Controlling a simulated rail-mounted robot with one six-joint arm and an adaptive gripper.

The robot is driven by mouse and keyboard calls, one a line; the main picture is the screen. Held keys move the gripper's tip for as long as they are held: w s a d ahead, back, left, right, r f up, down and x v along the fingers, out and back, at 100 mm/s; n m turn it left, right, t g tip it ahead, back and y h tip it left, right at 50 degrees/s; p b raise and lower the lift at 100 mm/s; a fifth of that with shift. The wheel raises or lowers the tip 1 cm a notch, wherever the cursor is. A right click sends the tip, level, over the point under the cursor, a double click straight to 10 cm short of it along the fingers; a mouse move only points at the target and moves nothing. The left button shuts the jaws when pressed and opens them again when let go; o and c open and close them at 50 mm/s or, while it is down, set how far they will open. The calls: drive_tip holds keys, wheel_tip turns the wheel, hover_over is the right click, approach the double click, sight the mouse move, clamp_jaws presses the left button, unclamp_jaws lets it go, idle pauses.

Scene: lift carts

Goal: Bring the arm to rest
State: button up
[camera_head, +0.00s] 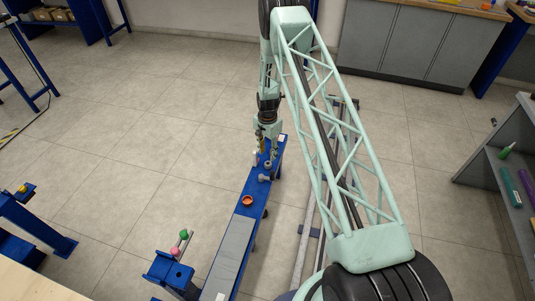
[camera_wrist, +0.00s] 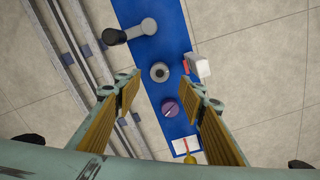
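My arm is raised across the head view, bent, with its far end hanging down. My gripper (camera_head: 267,150) hangs over the far end of a narrow blue bench (camera_head: 238,226). In the wrist view my gripper (camera_wrist: 161,92) is open, its two yellow-padded fingers wide apart. Nothing is between the pads that I can see as held. The blue bench top (camera_wrist: 143,65) lies below, with a grey ring-shaped part (camera_wrist: 159,72) and a purple round part (camera_wrist: 170,107) showing between the fingers.
A dark grey part with a round end (camera_wrist: 128,32) and a white-and-red block (camera_wrist: 199,65) are also on the bench. An orange ring (camera_head: 247,200) sits nearer. Rails (camera_head: 303,238) run alongside. A blue stand (camera_head: 170,269) holds pink and green balls. Open floor lies left.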

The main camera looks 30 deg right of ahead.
idle(0.4)
drive_tip(key=a+r+n+t, duration=0.1)
drive_tip(key=a+r+n, duration=0.15)
drive_tip(key=r, duration=1.25)
drive_tip(key=a+r+n, duration=0.1)
drive_tip(key=a+r, duration=0.2)
drive_tip(key=r, duration=1.2)
drive_tip(key=s+a+r+n, duration=0.15)
drive_tip(key=s+r, duration=0.25)
drive_tip(key=r, duration=0.4)
drive_tip(key=s+a+r+n, duration=0.1)
drive_tip(key=s+a+r, duration=0.2)
drive_tip(key=r, duration=0.5)
drive_tip(key=s+a+r+n, duration=0.1)
drive_tip(key=s+a+r, duration=0.25)
drive_tip(key=r, duration=0.55)
drive_tip(key=s+a+r+n+t, duration=0.1)
drive_tip(key=s+a+r+n, duration=0.15)
drive_tip(key=s+r, duration=0.7)
drive_tip(key=s+a+r+n+t, duration=0.1)
drive_tip(key=s+a+r, duration=0.4)
drive_tip(key=s, duration=0.7)
drive_tip(key=s+a+r+n, duration=0.1)
drive_tip(key=s+r, duration=0.1)
drive_tip(key=s, duration=1)
drive_tip(key=s+a+r+n+t, duration=0.1)
drive_tip(key=s+n, duration=0.1)
drive_tip(key=s, duration=1)
drive_tip(key=shift+a+r, duration=0.2)
drive_tip(key=shift+r, duration=0.2)
